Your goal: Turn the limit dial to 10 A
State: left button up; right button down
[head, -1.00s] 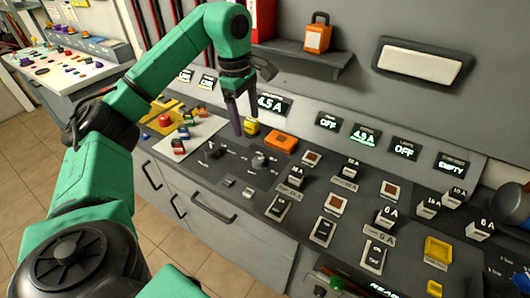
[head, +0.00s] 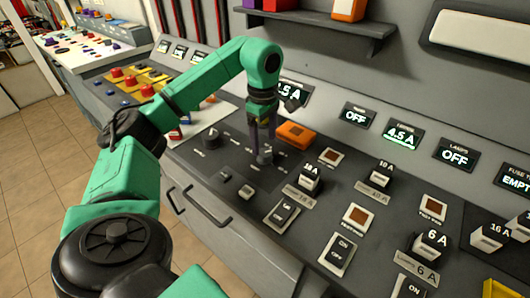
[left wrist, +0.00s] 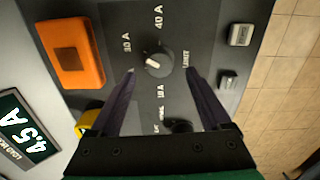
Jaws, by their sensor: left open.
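The limit dial (head: 265,158) is a small grey knob on the dark sloping panel, partly hidden by my left gripper in the head view. In the left wrist view the dial (left wrist: 158,63) shows whole, with a white pointer mark towards its left side. Printed around it are LIMIT on the right, 40 A above, and smaller ampere labels at upper left and below that are hard to read. My left gripper (head: 262,148) is open and points down over the dial. Its two dark fingers (left wrist: 161,73) appear on either side of the dial; contact cannot be told.
An orange block (head: 296,135) lies close behind the dial. A second dark knob (head: 210,139) is to its left. Several switches and fuse blocks, such as the 6 A block (head: 430,245), fill the panel at right. A display (head: 402,134) reads 4.5 A.

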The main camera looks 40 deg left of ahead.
aim_at(265, 152)
pick_arm(q)
notch_tip(265, 152, down, 5)
jog(key=shift+r, duration=0.15)
grip_shut()
